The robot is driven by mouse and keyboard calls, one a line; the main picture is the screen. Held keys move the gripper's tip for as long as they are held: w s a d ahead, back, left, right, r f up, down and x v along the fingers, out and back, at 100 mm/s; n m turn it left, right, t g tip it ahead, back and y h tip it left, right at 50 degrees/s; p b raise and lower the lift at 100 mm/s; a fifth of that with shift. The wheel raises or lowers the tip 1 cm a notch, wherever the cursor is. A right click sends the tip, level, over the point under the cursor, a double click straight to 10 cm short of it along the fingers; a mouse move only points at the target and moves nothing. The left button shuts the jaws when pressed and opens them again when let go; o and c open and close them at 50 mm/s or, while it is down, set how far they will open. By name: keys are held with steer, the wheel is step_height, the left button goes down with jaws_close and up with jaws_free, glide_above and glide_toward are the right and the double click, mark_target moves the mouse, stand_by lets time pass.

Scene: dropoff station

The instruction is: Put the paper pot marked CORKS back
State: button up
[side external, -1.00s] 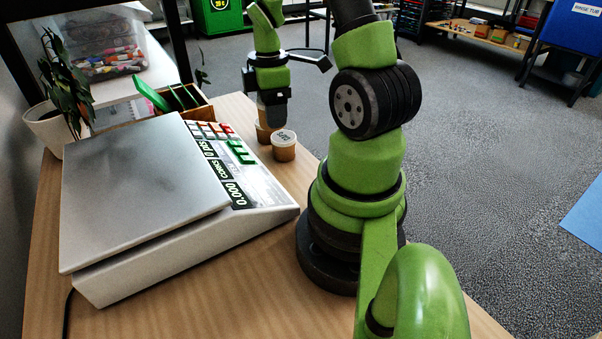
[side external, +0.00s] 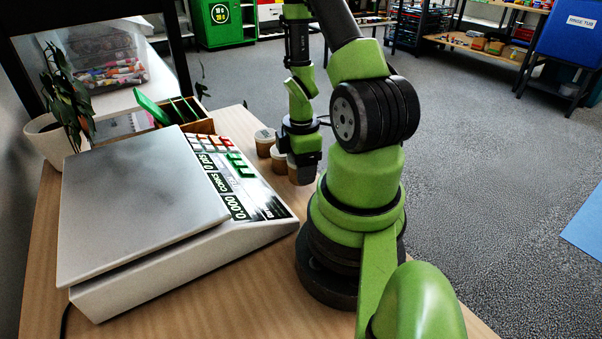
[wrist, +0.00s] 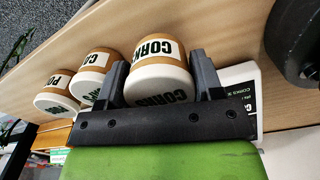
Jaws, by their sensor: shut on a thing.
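The paper pot marked CORKS (wrist: 162,72) is brown with a white lid and a white label. In the wrist view it lies between the two fingers of my gripper (wrist: 162,85), which is shut on it. In the side view my gripper (side external: 302,172) is low over the table at the near end of the row of pots, and it mostly hides the pot. I cannot tell whether the pot's base touches the table.
Two similar pots, a middle one (wrist: 93,78) and a far one (wrist: 58,95), stand in line beside it. The scale (side external: 140,190) fills the table's left side. A wooden box with green dividers (side external: 185,113) and a potted plant (side external: 48,140) stand behind.

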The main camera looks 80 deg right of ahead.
steer(key=shift+f, duration=1.15)
steer(key=shift+f, duration=0.15)
steer(key=o, duration=0.9)
steer(key=shift+c, duration=0.2)
